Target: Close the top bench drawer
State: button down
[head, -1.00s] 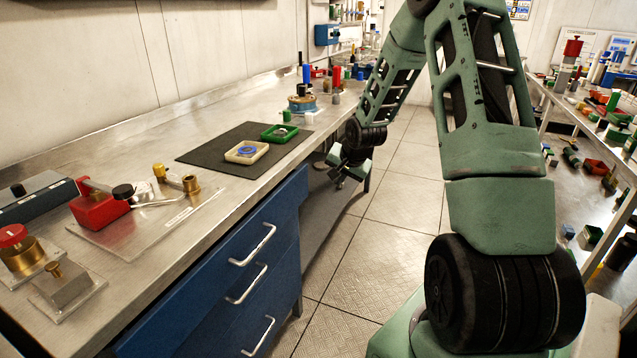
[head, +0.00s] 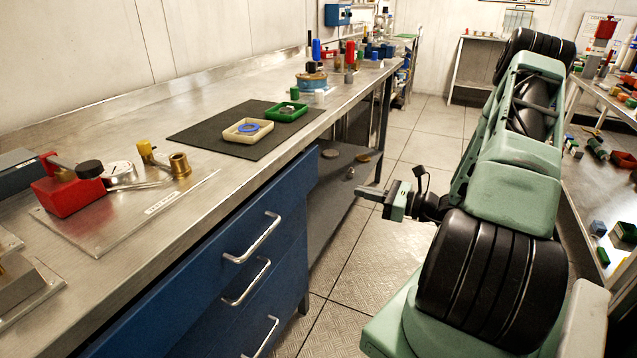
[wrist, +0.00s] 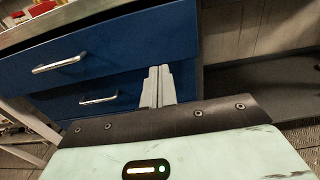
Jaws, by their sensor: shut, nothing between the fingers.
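The top bench drawer has a blue front (head: 290,205) with a silver bar handle (head: 253,238). It stands a little proud of the drawer below, so it looks partly open. In the wrist view its front (wrist: 125,45) overhangs the second drawer (wrist: 120,95). My gripper (head: 368,192) is shut and empty, off to the right of the drawer fronts, with its fingers pointing left toward them. In the wrist view the shut fingertips (wrist: 159,76) show in front of the right part of the second drawer, below the top front. I see no clear contact.
The steel bench top (head: 200,215) carries a dark mat (head: 215,135) with a cream tray (head: 247,137) and a green tray (head: 286,117). A lower shelf (head: 335,190) lies right of the drawers. The tiled floor (head: 340,285) beside the drawers is clear. Another bench stands right.

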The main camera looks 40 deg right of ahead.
aim_at(306, 176)
jog(key=x, duration=1.3)
jog(key=shift+w, duration=0.5)
jog(key=shift+r, duration=0.1)
jog(key=p+x, duration=0.1)
jog(key=x, duration=0.3)
jog(key=shift+w, duration=0.25)
jog(key=shift+w+a+r, duration=0.1)
jog(key=shift+w, duration=0.15)
